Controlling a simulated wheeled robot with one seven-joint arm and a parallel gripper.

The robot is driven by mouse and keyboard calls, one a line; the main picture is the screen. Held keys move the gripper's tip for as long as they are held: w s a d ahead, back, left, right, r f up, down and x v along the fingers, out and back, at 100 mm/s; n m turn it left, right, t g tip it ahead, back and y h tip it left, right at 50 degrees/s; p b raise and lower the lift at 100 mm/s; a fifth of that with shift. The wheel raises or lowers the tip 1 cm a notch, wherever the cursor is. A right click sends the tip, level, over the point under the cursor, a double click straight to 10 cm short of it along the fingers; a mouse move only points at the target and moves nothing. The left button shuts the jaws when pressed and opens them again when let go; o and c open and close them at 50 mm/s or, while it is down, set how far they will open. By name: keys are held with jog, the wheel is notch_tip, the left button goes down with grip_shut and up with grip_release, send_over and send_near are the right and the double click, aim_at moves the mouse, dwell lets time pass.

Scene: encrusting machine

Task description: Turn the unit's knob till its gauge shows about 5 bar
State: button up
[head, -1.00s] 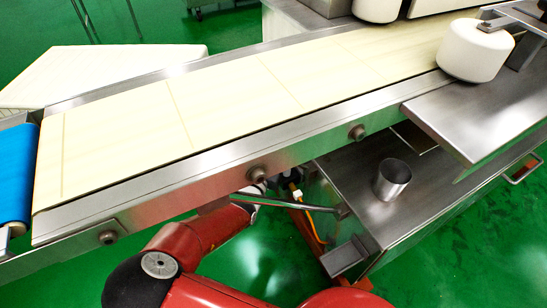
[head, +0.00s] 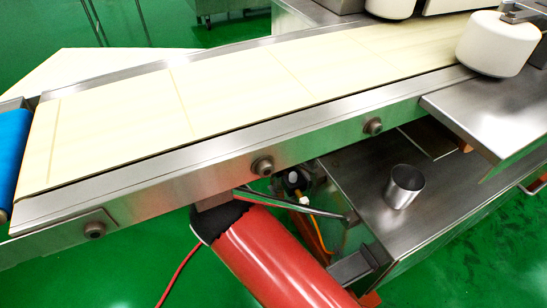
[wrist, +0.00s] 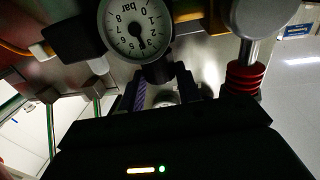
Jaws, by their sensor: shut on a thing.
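The gauge (wrist: 136,26) is a round white dial marked bar, with numbers from 0 to 8, at the top of the wrist view. Its dark needle seems to point near 4; the dial is small. The black knob (wrist: 158,71) is just below the gauge in that view. My gripper (wrist: 160,88) is shut on the knob, with dark fingers on either side of it. In the head view part of the dark unit (head: 296,181) shows under the conveyor, and my gripper is hidden there.
The conveyor (head: 130,184) crosses above my red arm. A steel cup (head: 404,186) stands on the steel cabinet top (head: 360,180) to the right. In the wrist view a red ribbed part (wrist: 245,78) is close right of my gripper.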

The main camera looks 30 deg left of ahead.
jog(key=shift+w+m+g+h, duration=0.1)
jog(key=shift+m+g+h, duration=0.4)
jog(key=shift+g, duration=0.1)
jog(key=o, duration=1)
jog(key=shift+c, duration=0.2)
